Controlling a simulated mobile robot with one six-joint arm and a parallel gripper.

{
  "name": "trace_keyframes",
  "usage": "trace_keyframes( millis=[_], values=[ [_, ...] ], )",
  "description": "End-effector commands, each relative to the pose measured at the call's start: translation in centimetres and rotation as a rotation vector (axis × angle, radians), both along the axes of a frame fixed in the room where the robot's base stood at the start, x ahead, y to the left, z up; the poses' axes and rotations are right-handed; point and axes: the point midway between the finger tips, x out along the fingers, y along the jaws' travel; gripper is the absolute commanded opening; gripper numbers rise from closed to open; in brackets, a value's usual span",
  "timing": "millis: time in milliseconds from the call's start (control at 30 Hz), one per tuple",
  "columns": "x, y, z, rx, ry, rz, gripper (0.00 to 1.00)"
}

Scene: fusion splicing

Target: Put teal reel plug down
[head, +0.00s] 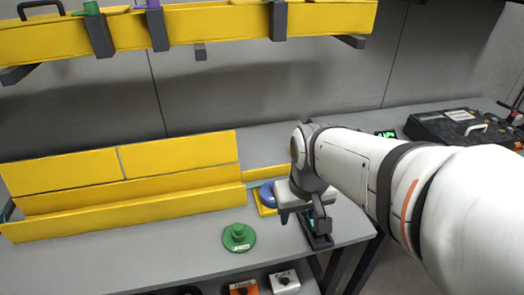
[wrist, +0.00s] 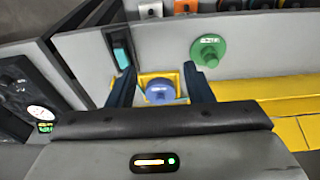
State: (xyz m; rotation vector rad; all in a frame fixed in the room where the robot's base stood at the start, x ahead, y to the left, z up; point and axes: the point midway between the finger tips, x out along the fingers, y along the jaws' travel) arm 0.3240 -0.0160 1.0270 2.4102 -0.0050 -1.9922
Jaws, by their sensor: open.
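The teal plug (wrist: 121,52) lies in a narrow dark holder on the grey bench, at upper left in the wrist view. In the head view its teal surface is partly hidden behind my gripper (head: 302,214). My gripper also shows in the wrist view (wrist: 160,84), with its two dark fingers apart and nothing clearly held between them. A blue reel (wrist: 160,92) sits in a yellow tray (wrist: 146,78), seen between the fingers. In the head view the blue reel (head: 267,193) is partly covered by my gripper.
A green reel (head: 239,237) stands on the bench to the left of my gripper. Yellow bins (head: 120,180) line the back, with a yellow shelf (head: 210,28) above. A black case (head: 460,125) is at far right. Orange and white boxes (head: 284,281) sit below the front edge.

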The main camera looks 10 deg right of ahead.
Motion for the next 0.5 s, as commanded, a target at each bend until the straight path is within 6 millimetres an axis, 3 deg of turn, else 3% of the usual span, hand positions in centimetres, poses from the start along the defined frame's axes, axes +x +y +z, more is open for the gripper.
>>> trace_keyframes(
  millis=[200, 500],
  values=[
    [-1.8, 1.4, 0.4, 0.007, -0.031, 0.000, 0.47],
    [-2.2, 1.6, 0.4, 0.010, -0.035, -0.004, 0.47]
  ],
)
